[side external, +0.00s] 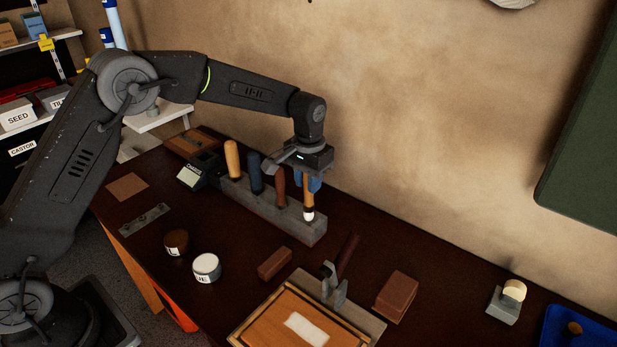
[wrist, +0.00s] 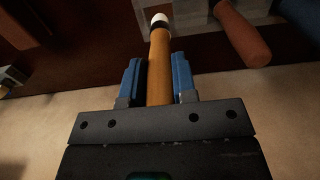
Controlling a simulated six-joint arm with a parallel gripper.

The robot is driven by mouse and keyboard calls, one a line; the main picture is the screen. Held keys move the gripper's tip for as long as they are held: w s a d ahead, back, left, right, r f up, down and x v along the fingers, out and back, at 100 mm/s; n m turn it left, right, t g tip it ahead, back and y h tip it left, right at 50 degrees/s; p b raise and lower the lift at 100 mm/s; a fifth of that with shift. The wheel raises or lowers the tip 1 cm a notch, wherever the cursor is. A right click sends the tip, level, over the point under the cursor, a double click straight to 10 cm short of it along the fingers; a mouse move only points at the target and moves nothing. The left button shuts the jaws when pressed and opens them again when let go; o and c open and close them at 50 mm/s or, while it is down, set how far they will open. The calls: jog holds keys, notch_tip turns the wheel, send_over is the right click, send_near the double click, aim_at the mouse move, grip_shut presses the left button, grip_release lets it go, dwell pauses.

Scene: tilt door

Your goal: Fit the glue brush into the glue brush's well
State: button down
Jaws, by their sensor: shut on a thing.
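The glue brush (side external: 308,193) has an orange-tan handle, a dark band and a white tip pointing down. My gripper (side external: 312,181) is shut on its handle with blue fingers, which show on both sides of the handle in the wrist view (wrist: 158,80). The grey block (side external: 312,235) with wells stands on the bench, and the brush is at its right end. The white tip (wrist: 160,19) is still visible, so it is not sunk in a well. The brush's well cannot be made out; whether the tip touches the block is unclear.
Orange (side external: 232,158), blue (side external: 254,172) and red-brown (side external: 280,187) handles stand in the block, the red-brown one close to the brush. The wall is behind.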

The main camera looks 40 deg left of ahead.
aim_at(308, 196)
jog(key=shift+f, duration=2.3)
jog(key=c, duration=0.8)
grip_release()
notch_tip(308, 196, up, 14)
jog(key=shift+f, duration=0.1)
